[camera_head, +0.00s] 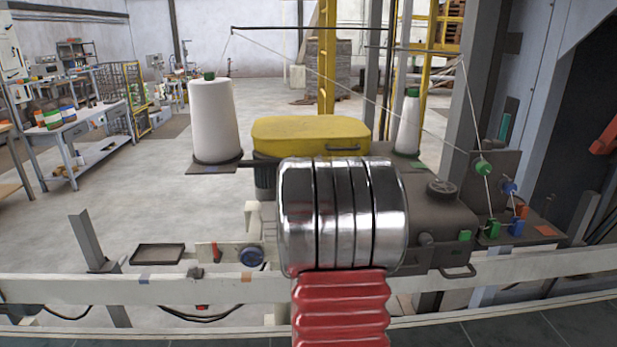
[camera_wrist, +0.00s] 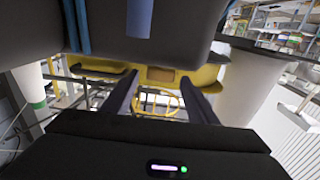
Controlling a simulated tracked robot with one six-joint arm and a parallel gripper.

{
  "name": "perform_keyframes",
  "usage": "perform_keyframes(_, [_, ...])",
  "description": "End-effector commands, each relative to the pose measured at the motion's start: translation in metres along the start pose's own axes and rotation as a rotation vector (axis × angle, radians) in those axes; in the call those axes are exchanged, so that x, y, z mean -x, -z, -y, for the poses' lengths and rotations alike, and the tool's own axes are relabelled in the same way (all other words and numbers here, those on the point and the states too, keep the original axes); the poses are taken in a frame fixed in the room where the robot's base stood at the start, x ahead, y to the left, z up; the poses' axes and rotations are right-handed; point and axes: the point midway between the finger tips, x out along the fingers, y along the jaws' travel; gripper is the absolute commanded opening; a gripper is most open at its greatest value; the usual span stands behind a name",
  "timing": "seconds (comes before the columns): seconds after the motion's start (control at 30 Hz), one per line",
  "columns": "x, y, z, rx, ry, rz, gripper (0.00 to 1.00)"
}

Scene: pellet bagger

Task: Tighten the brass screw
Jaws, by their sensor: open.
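I cannot make out the brass screw in either view. My gripper (camera_wrist: 159,98) shows in the wrist view as two dark fingers, open and apart, with nothing seen between them but background. A large dark grey body (camera_wrist: 120,30) fills the upper part of the wrist view, close to the fingers; whether they touch it I cannot tell. In the head view the brown-grey sewing machine (camera_head: 440,207) with a yellow cover (camera_head: 311,137) stands behind a ribbed chrome-and-red body, which hides its middle. My gripper does not show in the head view.
A large white thread cone (camera_head: 214,118) stands left of the yellow cover, a smaller cone (camera_head: 407,125) right. Taut threads run from an overhead bar to green and blue knobs (camera_head: 483,168). A pale rail (camera_head: 120,290) crosses the front, with a small dark tray (camera_head: 158,254) above it.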

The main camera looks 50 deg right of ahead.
Motion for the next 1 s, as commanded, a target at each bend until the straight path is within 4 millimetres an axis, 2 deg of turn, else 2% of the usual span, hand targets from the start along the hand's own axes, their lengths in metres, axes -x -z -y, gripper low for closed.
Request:
perform_keyframes(0.7, [0.097,0.0,-0.001,0.0,-0.001,-0.001,0.53])
perform_keyframes(1.0, [0.116,-0.001,-0.001,0.0,-0.001,-0.001,0.53])
